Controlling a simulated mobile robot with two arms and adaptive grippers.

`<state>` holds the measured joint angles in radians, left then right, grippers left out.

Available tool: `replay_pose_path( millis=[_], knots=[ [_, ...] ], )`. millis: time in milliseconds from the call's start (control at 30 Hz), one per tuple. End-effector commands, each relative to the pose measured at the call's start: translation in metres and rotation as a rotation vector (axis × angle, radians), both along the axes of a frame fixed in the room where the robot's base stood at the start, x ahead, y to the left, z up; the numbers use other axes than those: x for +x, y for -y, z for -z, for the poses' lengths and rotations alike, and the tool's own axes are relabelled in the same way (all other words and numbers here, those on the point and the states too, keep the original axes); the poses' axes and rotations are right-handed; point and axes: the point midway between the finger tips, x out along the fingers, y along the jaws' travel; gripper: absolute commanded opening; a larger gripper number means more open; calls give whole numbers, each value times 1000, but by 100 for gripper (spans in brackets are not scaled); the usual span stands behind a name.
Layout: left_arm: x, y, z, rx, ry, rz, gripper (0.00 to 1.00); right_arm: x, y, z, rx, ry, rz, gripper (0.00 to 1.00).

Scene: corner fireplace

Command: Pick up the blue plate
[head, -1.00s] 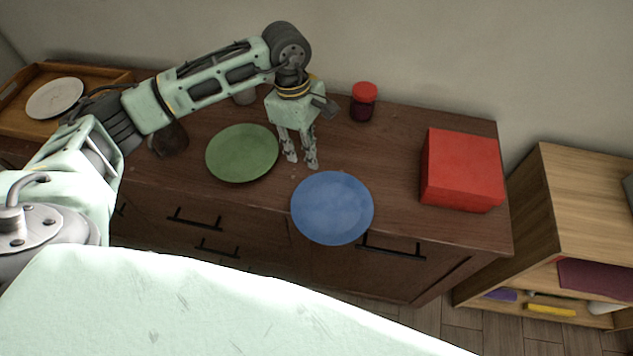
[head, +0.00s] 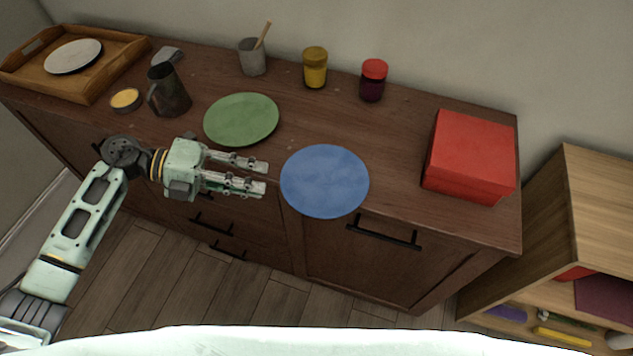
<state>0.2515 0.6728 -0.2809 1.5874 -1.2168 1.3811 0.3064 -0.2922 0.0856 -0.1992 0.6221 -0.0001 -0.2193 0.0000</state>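The blue plate (head: 325,181) lies on the wooden cabinet top (head: 400,188), its near edge reaching over the front edge. My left gripper (head: 267,177) is just left of the plate, level with the cabinet's front edge, its fingers pointing right toward the plate's rim. The two fingers are apart with a gap between them and nothing held. A small gap shows between the fingertips and the plate. My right gripper is not in view.
A green plate (head: 241,119) lies behind my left gripper. A red box (head: 470,157) stands to the right. Red-lidded (head: 373,80) and yellow (head: 315,67) jars, a cup (head: 252,58), a dark mug (head: 168,91) and a tray (head: 112,73) stand along the back and left.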

Motion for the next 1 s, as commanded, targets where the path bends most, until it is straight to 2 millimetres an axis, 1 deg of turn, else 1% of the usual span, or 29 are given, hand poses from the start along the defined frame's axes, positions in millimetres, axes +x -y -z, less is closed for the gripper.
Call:
replay_pose_path(
  millis=[33,267,400,467,600,767,867,1000],
  knots=[
    [-1,7,0,-1,0,2,28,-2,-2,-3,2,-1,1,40],
    [-4,32,12,-2,-1,4,28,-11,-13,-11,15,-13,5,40],
    [-5,51,23,0,3,4,28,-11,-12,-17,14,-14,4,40],
    [-5,57,25,0,3,4,28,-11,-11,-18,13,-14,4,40],
    [-5,63,29,3,4,4,28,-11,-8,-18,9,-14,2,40],
    [-5,63,30,4,4,4,28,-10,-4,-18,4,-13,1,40],
    [-5,63,30,4,4,4,21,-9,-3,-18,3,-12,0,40],
    [-5,63,29,4,4,4,9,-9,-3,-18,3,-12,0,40]
  ],
)
